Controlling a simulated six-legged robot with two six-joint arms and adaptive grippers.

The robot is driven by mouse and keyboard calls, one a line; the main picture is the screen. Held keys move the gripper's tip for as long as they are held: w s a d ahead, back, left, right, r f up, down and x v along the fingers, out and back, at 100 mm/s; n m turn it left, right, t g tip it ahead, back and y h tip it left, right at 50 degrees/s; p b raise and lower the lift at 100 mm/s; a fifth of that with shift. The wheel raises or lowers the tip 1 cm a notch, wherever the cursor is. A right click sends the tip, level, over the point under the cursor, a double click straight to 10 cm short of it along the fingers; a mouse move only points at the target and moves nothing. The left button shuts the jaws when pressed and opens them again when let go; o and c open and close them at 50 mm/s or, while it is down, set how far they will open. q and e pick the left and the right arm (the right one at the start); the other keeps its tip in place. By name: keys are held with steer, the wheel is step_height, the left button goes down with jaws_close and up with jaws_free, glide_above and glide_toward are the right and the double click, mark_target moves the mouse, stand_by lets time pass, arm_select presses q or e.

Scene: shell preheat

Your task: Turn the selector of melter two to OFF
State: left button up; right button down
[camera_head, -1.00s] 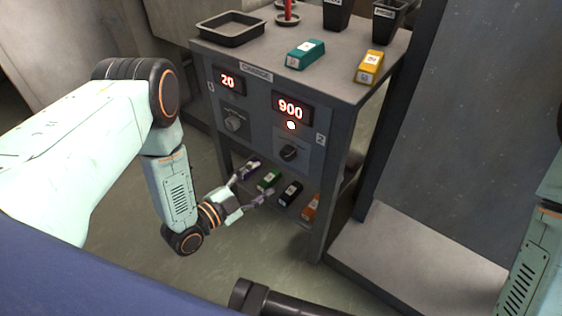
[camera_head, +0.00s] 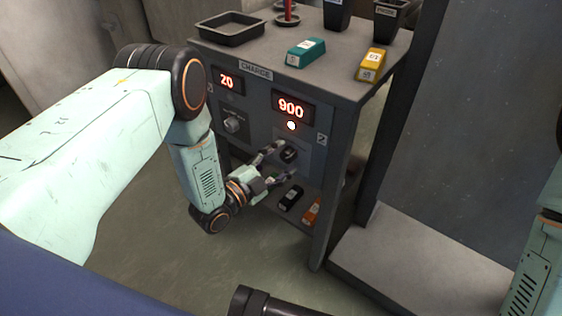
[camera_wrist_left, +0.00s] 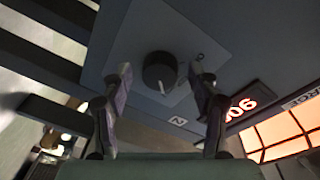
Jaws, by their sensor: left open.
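The selector of melter two (camera_head: 288,154) is a black round knob on the right half of the dark panel, below the red 900 display (camera_head: 291,107) and a lit round lamp (camera_head: 291,126). In the left wrist view the knob (camera_wrist_left: 160,70) sits on its plate between the fingers, with a pale pointer mark. My left gripper (camera_head: 282,163) is open in front of the knob, one finger on each side in the picture. I cannot tell whether either finger touches it. My right gripper is out of view.
Melter one's knob (camera_head: 232,122) and display reading 20 (camera_head: 227,81) are to the left. A black tray (camera_head: 231,29), a teal block (camera_head: 306,53) and a yellow block (camera_head: 370,65) stand on top. Black (camera_head: 291,198) and orange (camera_head: 312,211) blocks lie on the lower shelf.

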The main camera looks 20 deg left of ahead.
arm_select(q)
steer(key=c, duration=1.2)
steer(key=shift+n, duration=0.4)
steer(key=n, duration=0.4)
steer(key=shift+t, duration=0.4)
steer(key=n, duration=0.4)
steer(key=shift+s+f+n+p, duration=0.1)
steer(key=shift+f+n+p, duration=0.05)
steer(key=shift+n+p, duration=0.25)
steer(key=n+t+y, duration=0.1)
steer(key=n, duration=0.3)
steer(key=shift+d+n, duration=0.1)
steer(key=shift+n, duration=0.3)
steer(key=n, duration=0.4)
steer(key=shift+n+y+p, duration=0.3)
steer(key=shift+p, duration=0.05)
steer(key=shift+n, duration=0.3)
